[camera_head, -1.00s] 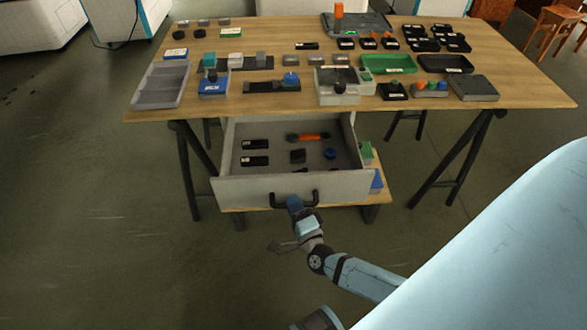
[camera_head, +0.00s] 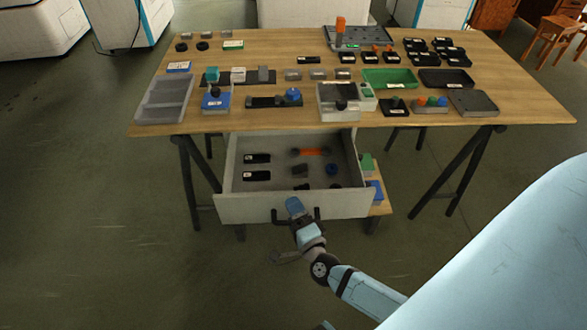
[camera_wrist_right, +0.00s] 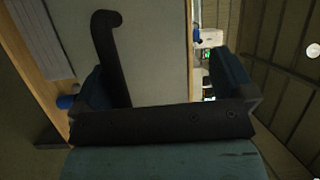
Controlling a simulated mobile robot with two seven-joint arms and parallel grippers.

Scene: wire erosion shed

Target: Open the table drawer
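The table drawer (camera_head: 245,208) is grey and stands pulled out under the wooden table, with its inside in view. Its black handle (camera_head: 317,214) is on the front panel, its middle covered by my right gripper (camera_head: 294,205). In the right wrist view, my right gripper (camera_wrist_right: 162,85) has its two fingers wide apart. The black handle (camera_wrist_right: 107,40) stands between them, closer to the left finger and apart from the right one. I cannot tell whether that finger touches it. The drawer front (camera_wrist_right: 155,50) fills the middle of that view. My left gripper is not in view.
The drawer holds black boxes (camera_head: 256,176), an orange-handled tool (camera_head: 312,152) and small parts. The wooden table (camera_head: 230,122) carries trays and blocks. Trestle legs (camera_head: 455,175) stand at both sides. A low shelf (camera_head: 382,207) shows right of the drawer. Floor at left is clear.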

